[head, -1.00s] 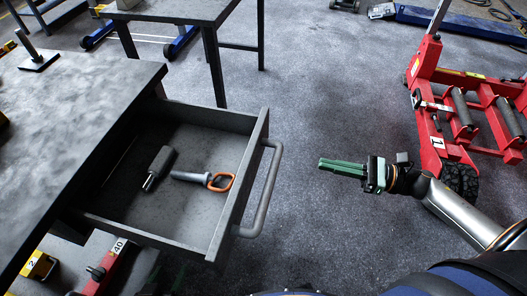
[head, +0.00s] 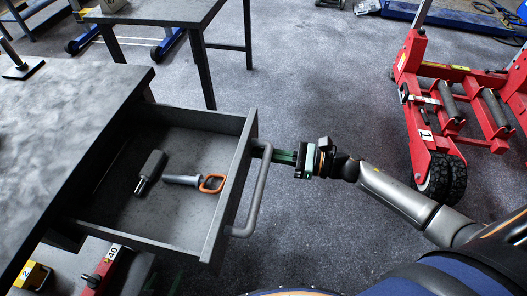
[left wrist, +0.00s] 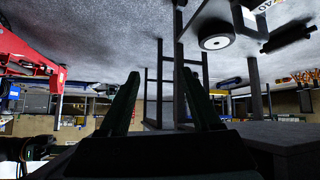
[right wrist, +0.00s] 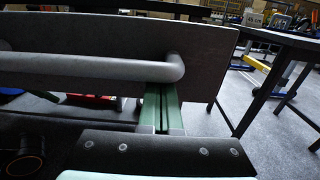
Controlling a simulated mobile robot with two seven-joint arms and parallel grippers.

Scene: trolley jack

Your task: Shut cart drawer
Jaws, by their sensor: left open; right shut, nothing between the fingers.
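The cart drawer (head: 190,230) is pulled out of the dark grey cart (head: 70,115). Its bar handle (head: 257,195) runs along the front panel and also shows in the right wrist view (right wrist: 90,67). My right gripper (head: 268,153) is shut and empty at the handle's far end. In the right wrist view its green fingers (right wrist: 161,95) pass beneath the handle bar towards the front panel (right wrist: 120,35). Whether they touch is unclear. My left gripper (left wrist: 160,75) is open and empty in the left wrist view; it does not show in the head view.
A dark-handled tool (head: 150,172) and a grey tool with an orange ring (head: 195,181) lie in the drawer. A red wheeled trolley frame (head: 430,110) stands at right. Another table (head: 160,15) stands behind. The floor between the drawer and trolley is clear.

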